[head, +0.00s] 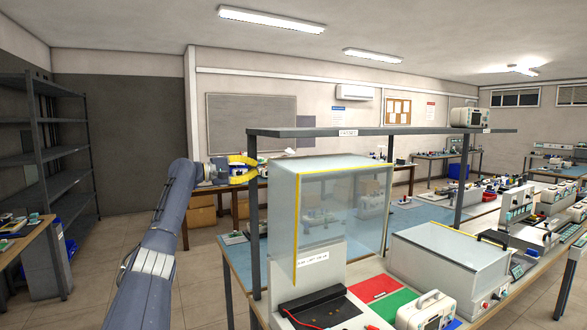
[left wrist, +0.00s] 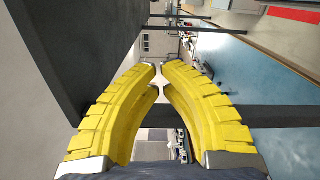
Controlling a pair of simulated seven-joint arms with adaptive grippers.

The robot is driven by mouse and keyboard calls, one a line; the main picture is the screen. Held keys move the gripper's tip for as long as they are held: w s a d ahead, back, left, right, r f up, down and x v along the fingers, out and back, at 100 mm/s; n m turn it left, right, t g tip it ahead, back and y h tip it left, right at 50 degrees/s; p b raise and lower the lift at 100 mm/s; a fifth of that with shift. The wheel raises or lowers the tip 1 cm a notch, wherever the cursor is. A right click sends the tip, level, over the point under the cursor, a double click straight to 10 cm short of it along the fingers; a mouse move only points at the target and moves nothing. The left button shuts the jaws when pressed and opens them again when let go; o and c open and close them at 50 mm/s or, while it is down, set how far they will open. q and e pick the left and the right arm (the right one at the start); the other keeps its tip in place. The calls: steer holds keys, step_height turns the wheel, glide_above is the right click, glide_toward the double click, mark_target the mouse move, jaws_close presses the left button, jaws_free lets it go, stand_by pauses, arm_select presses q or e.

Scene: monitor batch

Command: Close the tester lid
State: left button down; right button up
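The tester (head: 311,282) stands on the workbench in the lower middle of the head view. Its clear lid (head: 342,215), with yellow edging, stands raised above the base, which holds a black tray (head: 315,305). My left gripper (head: 258,169) is left of the raised lid, near its top edge height, apart from it in the picture. In the left wrist view its yellow fingertips (left wrist: 161,72) almost meet, with nothing visible between them. My right gripper is out of view.
A grey overhead shelf (head: 385,131) on posts (head: 253,215) runs above the bench, close to my left gripper. A second tester with a lowered lid (head: 449,252) stands to the right. Red (head: 374,287) and green (head: 394,303) mats lie between them.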

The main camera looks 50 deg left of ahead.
arm_select(q)
steer(key=w+d, duration=0.6)
steer(key=w, duration=0.3)
steer(key=shift+w+d+r, duration=0.25)
steer(key=shift+d+r, duration=0.05)
steer(key=shift+r, duration=0.05)
stand_by(0.8)
steer(key=shift+d, duration=0.1)
